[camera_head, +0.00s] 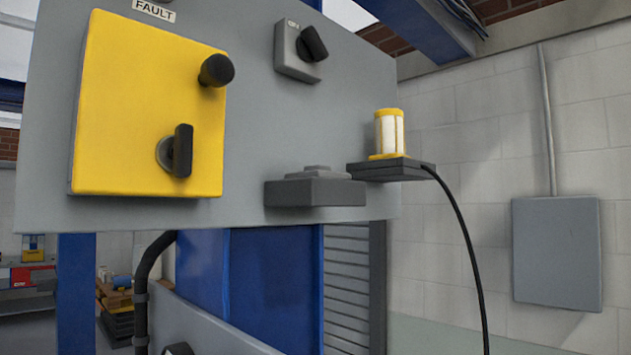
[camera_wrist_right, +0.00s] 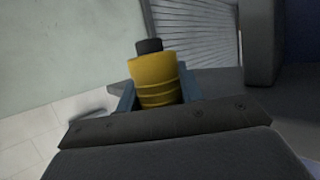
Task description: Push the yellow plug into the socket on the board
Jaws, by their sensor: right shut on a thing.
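The yellow plug (camera_wrist_right: 157,80) shows in the right wrist view as a ribbed yellow cylinder with a black end pointing away. My right gripper (camera_wrist_right: 158,92) is shut on it, with one bluish finger on each side. Neither this plug nor my grippers can be made out in the head view. The grey board (camera_head: 250,130) fills the left and middle of the head view. No clear socket opening shows on it. A dark part (camera_head: 178,349) on a lower grey panel is cut off by the bottom edge, and I cannot tell what it is.
The board carries a yellow box (camera_head: 140,110) with black knobs, a rotary switch (camera_head: 300,50) and a dark grey block (camera_head: 315,192). A yellow-and-white cylinder (camera_head: 389,132) stands on a dark ledge (camera_head: 390,171), with a black cable (camera_head: 465,240) hanging at right.

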